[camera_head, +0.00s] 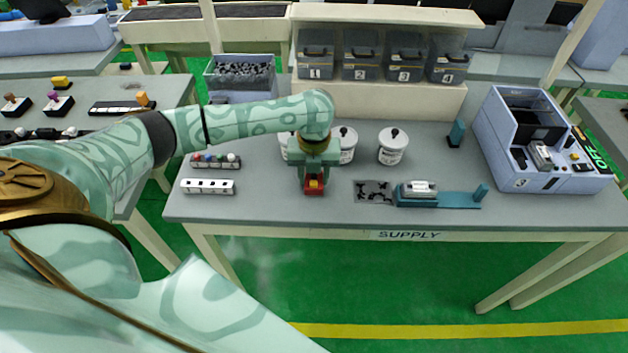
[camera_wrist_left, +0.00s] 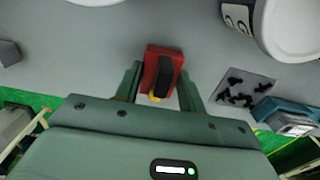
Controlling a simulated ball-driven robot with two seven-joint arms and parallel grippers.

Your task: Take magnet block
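The magnet block is a small red block with a black grip and a yellow part. It stands on the grey table near the front edge in the head view (camera_head: 314,189), and it also shows in the left wrist view (camera_wrist_left: 163,72). My left gripper (camera_head: 315,178) is directly above it, pointing down, with one finger on each side of the block. In the left wrist view the gripper (camera_wrist_left: 160,80) is open, with a narrow gap between block and fingers. My right gripper is not in view.
White lidded pots (camera_head: 393,147) stand behind and to the right. A dark patch with black clips (camera_head: 373,192) and a teal fixture (camera_head: 450,200) lie to the right. Two small racks (camera_head: 208,187) are left. Numbered bins (camera_head: 361,56) stand behind; a blue machine (camera_head: 545,150) stands far right.

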